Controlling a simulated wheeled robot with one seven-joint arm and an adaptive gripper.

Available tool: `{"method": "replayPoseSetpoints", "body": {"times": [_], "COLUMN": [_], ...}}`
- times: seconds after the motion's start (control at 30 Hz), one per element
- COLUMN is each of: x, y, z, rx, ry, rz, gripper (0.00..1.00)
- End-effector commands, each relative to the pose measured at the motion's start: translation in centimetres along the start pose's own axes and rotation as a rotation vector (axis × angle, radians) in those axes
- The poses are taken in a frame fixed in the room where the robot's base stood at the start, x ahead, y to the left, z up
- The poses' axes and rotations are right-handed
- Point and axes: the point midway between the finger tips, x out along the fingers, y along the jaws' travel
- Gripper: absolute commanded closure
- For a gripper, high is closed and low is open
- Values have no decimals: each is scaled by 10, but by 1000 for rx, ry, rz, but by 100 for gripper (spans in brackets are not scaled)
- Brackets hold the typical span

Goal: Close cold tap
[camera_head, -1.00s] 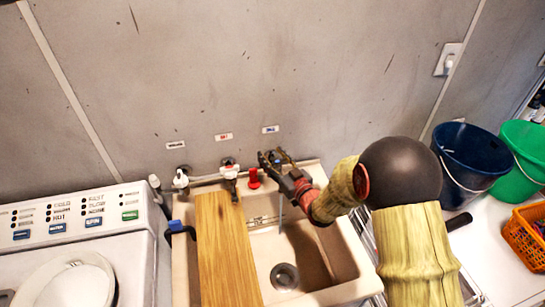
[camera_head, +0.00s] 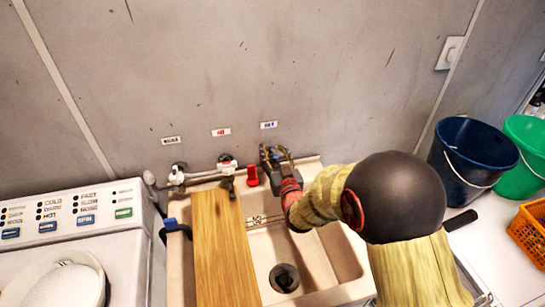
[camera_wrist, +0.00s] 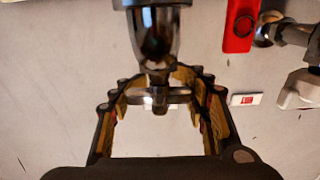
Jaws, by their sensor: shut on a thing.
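The cold tap shows in the wrist view as a metal body (camera_wrist: 153,35) with a crossbar handle (camera_wrist: 158,97) below it. My gripper (camera_wrist: 162,108) has its fingers on both sides of this handle and is shut on it. In the head view my gripper (camera_head: 275,156) is at the wall behind the sink, below the blue-marked label (camera_head: 268,125). It hides most of the cold tap there, so the handle's angle cannot be told. I cannot make out running water.
A wooden board (camera_head: 222,250) covers the left of the sink (camera_head: 350,262). A washing machine (camera_head: 95,235) stands left; a blue bucket (camera_head: 470,155), green bucket (camera_head: 525,160) and orange basket (camera_head: 530,225) stand right.

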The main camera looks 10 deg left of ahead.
Motion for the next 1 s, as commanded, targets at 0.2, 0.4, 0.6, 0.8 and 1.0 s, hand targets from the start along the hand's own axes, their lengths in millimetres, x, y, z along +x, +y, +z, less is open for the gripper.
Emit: {"method": "replayPoseSetpoints", "body": {"times": [0.2,0.4,0.6,0.8,1.0], "x": [0,0,-1,0,0], "y": [1,1,1,1,1], "z": [0,0,0,0,0], "rx": [1,1,1,1,1], "ry": [0,-1,-1,-1,-1], "rz": [29,28,28,28,28], "gripper": [82,83,48,36,32]}}
